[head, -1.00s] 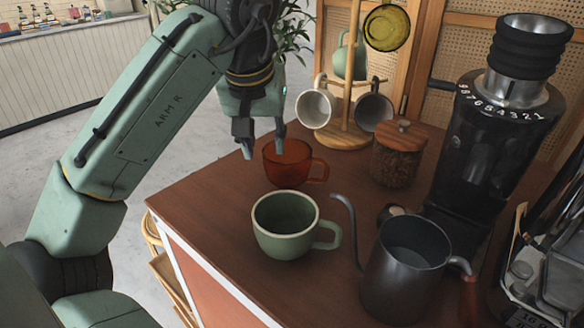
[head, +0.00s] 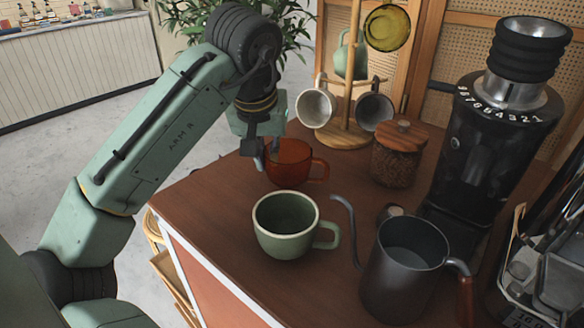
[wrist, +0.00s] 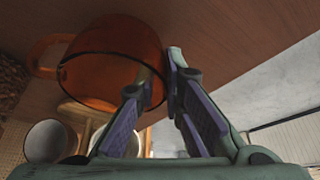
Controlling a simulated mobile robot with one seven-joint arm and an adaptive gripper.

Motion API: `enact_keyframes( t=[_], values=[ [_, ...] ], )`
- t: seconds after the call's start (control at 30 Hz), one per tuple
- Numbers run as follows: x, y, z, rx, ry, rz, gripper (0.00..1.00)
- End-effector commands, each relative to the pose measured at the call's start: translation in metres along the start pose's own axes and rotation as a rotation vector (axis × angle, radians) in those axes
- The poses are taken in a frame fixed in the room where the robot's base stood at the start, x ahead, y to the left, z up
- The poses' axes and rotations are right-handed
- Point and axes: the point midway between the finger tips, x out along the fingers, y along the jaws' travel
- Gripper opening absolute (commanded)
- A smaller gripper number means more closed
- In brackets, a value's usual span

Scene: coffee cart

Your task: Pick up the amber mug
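The amber mug (head: 290,163) is see-through orange-brown glass and stands upright on the brown cart top, its handle to the right. My gripper (head: 267,160) points down at the mug's left rim. In the wrist view the amber mug (wrist: 110,62) fills the upper left, and my gripper (wrist: 162,70) straddles its wall. One finger shows inside the mouth and the other outside. A small gap shows between the fingertips, so the gripper looks partly open; firm contact with the wall cannot be made out.
A green mug (head: 284,241) stands just in front of the amber mug. A dark gooseneck kettle (head: 402,275) is at front right. A wooden mug tree (head: 345,132), a lidded jar (head: 398,160) and a black grinder (head: 478,150) stand behind. The cart's left edge is close.

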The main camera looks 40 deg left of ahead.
Motion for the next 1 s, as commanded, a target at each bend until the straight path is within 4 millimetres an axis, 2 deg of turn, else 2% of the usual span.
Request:
enact_keyframes(
  t=[0.1, 0.77, 0.87, 1.0],
  values=[
    [0.000, 0.000, 0.000, 0.000, 0.000, 0.000, 0.00],
    [-0.002, 0.000, -0.001, 0.000, 0.001, 0.000, 0.00],
    [-0.011, 0.001, -0.005, 0.001, 0.003, 0.001, 0.00],
    [-0.036, 0.001, -0.016, 0.001, 0.003, 0.000, 0.00]
  ],
)
